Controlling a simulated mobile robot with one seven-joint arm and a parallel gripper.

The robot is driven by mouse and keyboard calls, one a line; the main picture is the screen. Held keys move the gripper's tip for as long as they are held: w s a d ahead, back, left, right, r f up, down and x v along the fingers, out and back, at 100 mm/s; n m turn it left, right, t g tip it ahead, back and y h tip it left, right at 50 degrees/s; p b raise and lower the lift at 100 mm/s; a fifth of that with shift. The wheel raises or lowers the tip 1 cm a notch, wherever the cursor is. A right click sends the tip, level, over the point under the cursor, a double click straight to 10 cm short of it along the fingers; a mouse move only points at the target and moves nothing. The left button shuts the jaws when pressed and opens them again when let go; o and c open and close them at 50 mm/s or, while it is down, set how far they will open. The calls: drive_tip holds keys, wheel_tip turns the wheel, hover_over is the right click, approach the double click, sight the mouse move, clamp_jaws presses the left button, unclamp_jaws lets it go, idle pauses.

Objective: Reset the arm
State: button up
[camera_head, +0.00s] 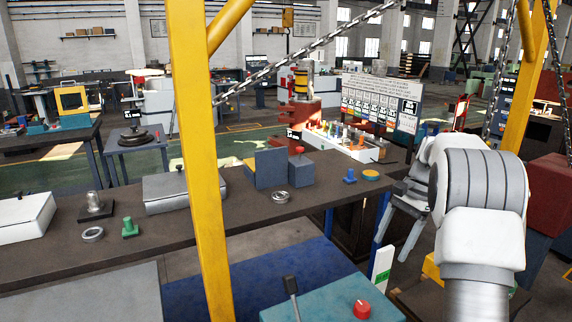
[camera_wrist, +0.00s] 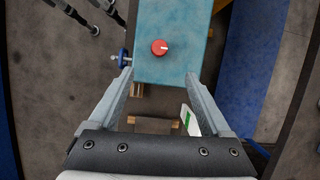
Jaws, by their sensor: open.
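My gripper (camera_head: 400,222) is at the right in the head view, at the end of my white and grey arm, with its fingers pointing down and to the left. In the wrist view my gripper (camera_wrist: 157,92) shows two grey fingers spread wide, with nothing held between them. Below and ahead of it is a teal machine housing (camera_wrist: 175,30) with a red knob (camera_wrist: 160,47). In the head view the red knob (camera_head: 362,309) and the teal top (camera_head: 325,295) are at the bottom, left of my arm and apart from the gripper.
A dark workbench (camera_head: 240,215) with grey boxes, metal rings and small green and blue pieces runs across the head view. A yellow post (camera_head: 195,150) stands in front of it. A chain (camera_head: 300,55) crosses the upper part. Blue floor (camera_head: 260,270) lies between bench and teal machine.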

drive_tip(key=s+a+r+n+t+h, duration=0.1)
drive_tip(key=s+a+r+n+t, duration=0.15)
drive_tip(key=s+a+r, duration=0.45)
drive_tip(key=s+a+n+t+h, duration=0.1)
drive_tip(key=s+a+n, duration=0.3)
drive_tip(key=s, duration=0.6)
drive_tip(key=s+a+r+n+t+h, duration=0.1)
drive_tip(key=s+a+n+t, duration=0.2)
drive_tip(key=s+n, duration=0.3)
drive_tip(key=s+a, duration=0.1)
drive_tip(key=s, duration=0.4)
drive_tip(key=shift+a+r+t+h, duration=0.25)
drive_tip(key=shift+a+t+h, duration=0.1)
drive_tip(key=shift+h, duration=0.05)
drive_tip(key=shift+s, duration=0.1)
